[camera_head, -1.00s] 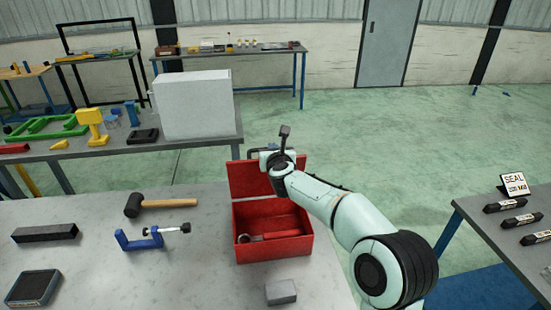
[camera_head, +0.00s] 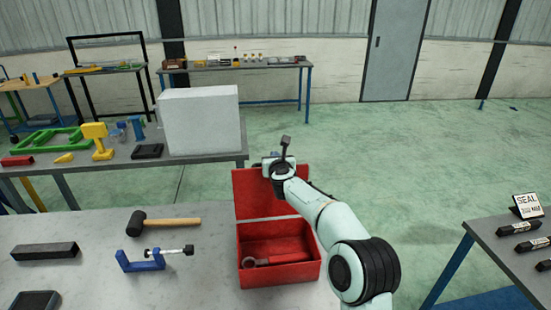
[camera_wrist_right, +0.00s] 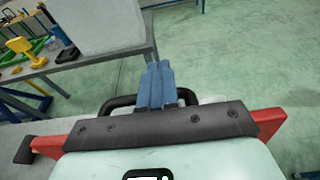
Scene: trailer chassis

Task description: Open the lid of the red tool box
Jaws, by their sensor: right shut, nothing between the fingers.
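The red tool box (camera_head: 280,275) stands on the near grey table in the head view. Its lid (camera_head: 256,193) stands up at the back edge, so the inside shows. A wrench with a red handle (camera_head: 285,258) lies inside. My right gripper (camera_head: 270,158) is at the top edge of the raised lid, and the forearm passes over the box's right side. In the right wrist view the blue fingers (camera_wrist_right: 158,70) are together and empty, beside a black handle (camera_wrist_right: 120,103). Contact with the lid cannot be told. My left gripper is not in view.
A black mallet (camera_head: 160,220), a blue clamp (camera_head: 145,260) and a black bar (camera_head: 45,251) lie left of the box. A white block (camera_head: 200,120) stands on the table behind. Another table (camera_head: 500,240) is at right. Floor behind the lid is clear.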

